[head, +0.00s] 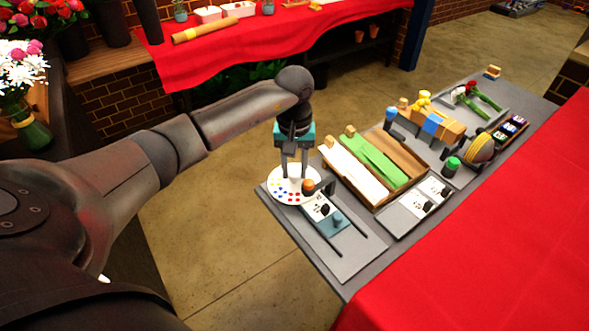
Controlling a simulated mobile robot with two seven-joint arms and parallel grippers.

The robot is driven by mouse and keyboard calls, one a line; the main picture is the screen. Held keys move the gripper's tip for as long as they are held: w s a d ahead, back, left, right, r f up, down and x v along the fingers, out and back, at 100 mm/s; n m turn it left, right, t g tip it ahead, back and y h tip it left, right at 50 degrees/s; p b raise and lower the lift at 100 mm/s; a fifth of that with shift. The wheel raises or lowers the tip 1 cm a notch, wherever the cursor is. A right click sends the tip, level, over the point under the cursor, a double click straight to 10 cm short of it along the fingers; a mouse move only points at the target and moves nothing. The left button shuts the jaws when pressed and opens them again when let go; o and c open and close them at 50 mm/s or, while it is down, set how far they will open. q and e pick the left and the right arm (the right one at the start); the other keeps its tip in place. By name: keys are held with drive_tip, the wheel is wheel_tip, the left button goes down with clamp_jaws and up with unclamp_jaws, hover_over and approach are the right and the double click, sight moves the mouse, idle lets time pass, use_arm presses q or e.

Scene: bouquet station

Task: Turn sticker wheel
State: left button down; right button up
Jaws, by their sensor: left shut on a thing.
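The sticker wheel (278,196) is a white disc with red, blue and yellow dots on its face. It lies at the near left corner of the grey station board. My left gripper (294,173) points straight down over the middle of the wheel. Its fingers are shut on a small pale knob at the wheel's centre; the fingers partly hide it. My right gripper is not in view.
An orange-topped post (308,186) and a card slide (334,221) stand close to the wheel's right. A tray with white and green sheets (378,158) lies behind. A red cloth (490,220) covers the right side.

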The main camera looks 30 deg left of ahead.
sight(294, 173)
use_arm(q)
drive_tip(key=n, duration=0.3)
drive_tip(key=shift+a, duration=0.1)
drive_tip(key=shift+n+b, duration=0.3)
drive_tip(key=shift+n, duration=1.7)
drive_tip(key=c, duration=0.5)
unclamp_jaws()
drive_tip(key=shift+r, duration=0.1)
wheel_tip(294, 173, up, 15)
drive_tip(key=shift+r+p, duration=0.1)
drive_tip(key=shift+p, duration=0.5)
